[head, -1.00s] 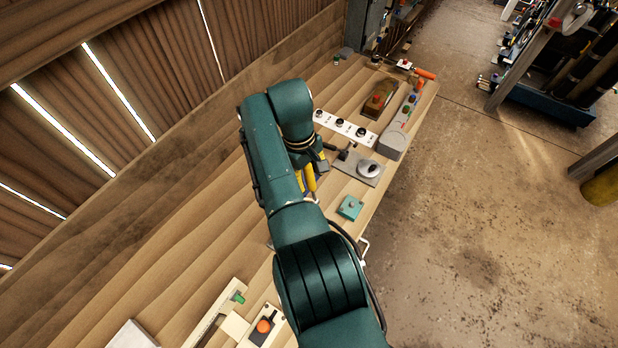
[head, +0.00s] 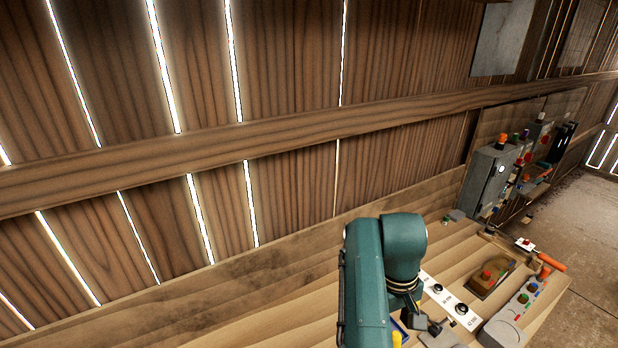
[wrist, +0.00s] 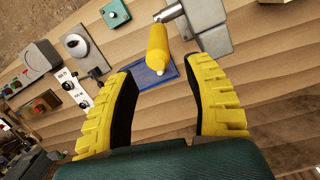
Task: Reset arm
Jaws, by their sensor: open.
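My gripper (wrist: 164,108) fills the lower middle of the wrist view. Its two yellow ridged fingers with dark inner pads stand wide apart. No object is held between the pads. Beyond the fingertips, a yellow cylindrical handle (wrist: 157,48) with a pale tip joins a grey metal fitting (wrist: 205,25) on the wooden bench (wrist: 262,75). A blue-edged plate (wrist: 170,85) lies behind the handle. In the head view my green arm rises at the lower middle, and the gripper is mostly hidden below it; only a bit of yellow shows.
A white strip with black knobs (head: 450,304), a grey button box (head: 508,325) and a brown box with a red button (head: 491,279) sit on the bench to the right. Control boxes (head: 487,180) stand at the back right. A plank wall (head: 290,160) runs behind the bench.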

